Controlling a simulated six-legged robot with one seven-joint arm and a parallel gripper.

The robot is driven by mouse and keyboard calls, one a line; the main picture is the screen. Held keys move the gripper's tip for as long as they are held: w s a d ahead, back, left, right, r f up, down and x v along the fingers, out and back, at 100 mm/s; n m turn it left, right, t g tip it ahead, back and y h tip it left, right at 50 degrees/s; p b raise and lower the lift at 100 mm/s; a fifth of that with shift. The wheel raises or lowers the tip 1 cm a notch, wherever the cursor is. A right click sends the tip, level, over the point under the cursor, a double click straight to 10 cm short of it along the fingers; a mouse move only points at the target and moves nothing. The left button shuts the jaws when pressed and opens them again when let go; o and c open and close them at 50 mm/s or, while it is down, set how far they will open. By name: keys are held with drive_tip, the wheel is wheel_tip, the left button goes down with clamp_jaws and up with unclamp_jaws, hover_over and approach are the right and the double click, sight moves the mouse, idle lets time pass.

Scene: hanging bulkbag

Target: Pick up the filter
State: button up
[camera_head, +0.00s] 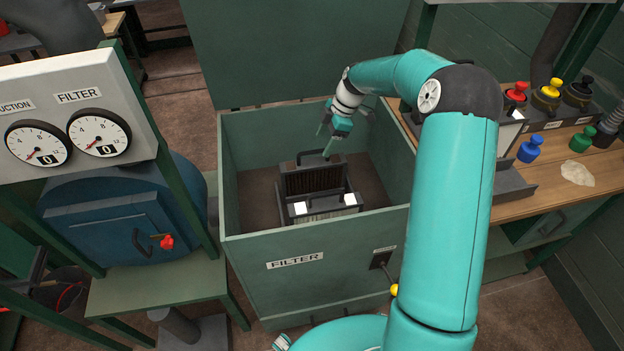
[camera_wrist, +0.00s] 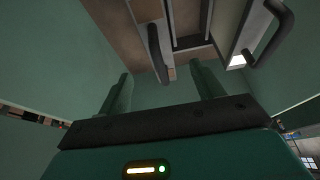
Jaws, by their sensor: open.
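Two pleated filter units sit inside the open green box marked FILTER (camera_head: 295,262). The rear filter (camera_head: 312,182) is dark brown with a dark handle on top. The front filter (camera_head: 325,213) is paler, with white patches at its top corners and a dark handle. My gripper (camera_head: 327,143) is open and empty, pointing down over the rear part of the box, close to the rear filter's handle. In the wrist view the two fingers (camera_wrist: 162,90) are spread apart. One dark handle (camera_wrist: 158,52) lies beyond them and another handle (camera_wrist: 272,32) is at upper right.
The box's raised lid (camera_head: 295,50) stands behind it. A wooden bench (camera_head: 540,195) with several coloured knobbed bottles is at right. A blue tank (camera_head: 125,225) and gauge panel (camera_head: 75,115) stand at left. Box walls surround the gripper.

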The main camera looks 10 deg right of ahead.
sight(315, 162)
drive_tip(key=x, duration=0.8)
drive_tip(key=shift+f, duration=0.35)
drive_tip(key=shift+w, duration=0.1)
clamp_jaws()
